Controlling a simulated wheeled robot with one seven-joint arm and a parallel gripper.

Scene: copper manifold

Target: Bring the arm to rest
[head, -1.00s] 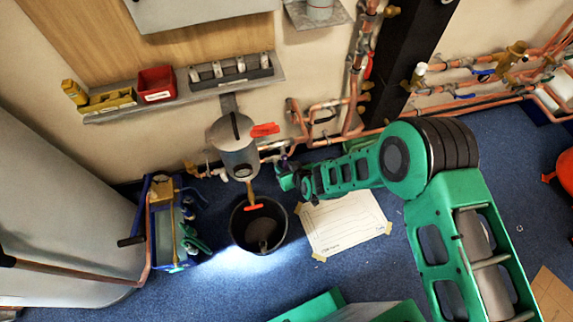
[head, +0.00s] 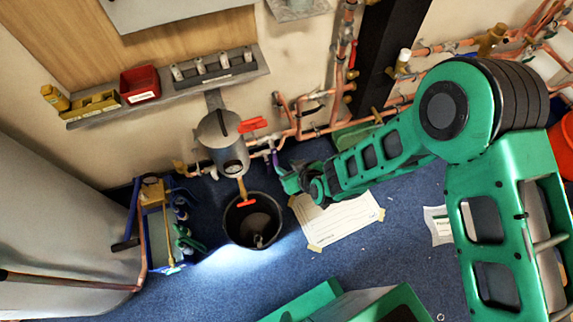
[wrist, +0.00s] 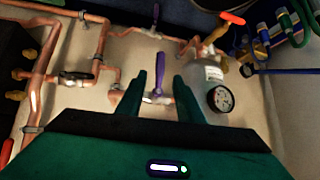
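My green arm reaches in from the right of the head view, its elbow raised and bent. My gripper (head: 284,182) is at the arm's left end, low in front of the wall pipes and above the floor by the bucket. In the wrist view my gripper (wrist: 160,88) shows two green fingers standing apart with nothing held. A purple-handled valve (wrist: 158,80) appears in the gap between them, beyond the fingertips. The fingers are small and partly hidden by the wrist in the head view.
A grey canister (head: 222,140) with a red-handled valve hangs above a black bucket (head: 252,228). Copper pipes (head: 312,132) run along the wall. A blue tool carrier (head: 160,245) stands left. A taped paper sheet (head: 335,222) lies on the blue floor, beneath the arm in view.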

